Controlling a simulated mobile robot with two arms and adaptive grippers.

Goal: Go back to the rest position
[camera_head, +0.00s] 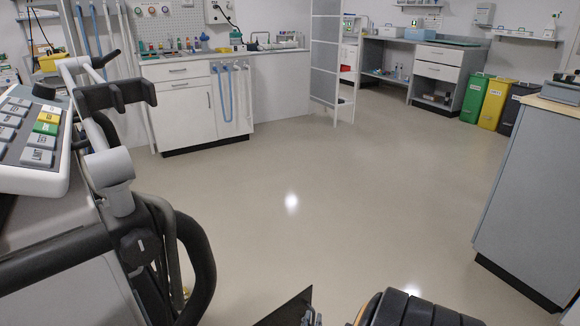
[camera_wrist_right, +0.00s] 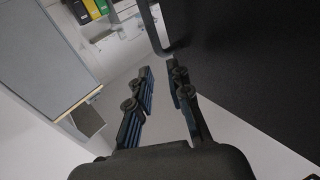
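My right arm comes in at the bottom of the head view, and only a small part of my right gripper (camera_head: 312,318) shows at the lower edge. In the right wrist view the right gripper (camera_wrist_right: 161,75) has its two fingers apart. Only pale floor shows between them, so it is open and empty. My left gripper is not in the head view. A ventilator (camera_head: 35,165) with a grey keypad, a hinged arm and black tubing stands close by at the left, apart from my right gripper.
A grey cabinet (camera_head: 535,190) stands at the right and also shows in the right wrist view (camera_wrist_right: 40,60). White drawers (camera_head: 185,105), a shelf rack (camera_head: 330,60) and green, yellow and black bins (camera_head: 494,102) line the back. The floor (camera_head: 320,200) between is clear.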

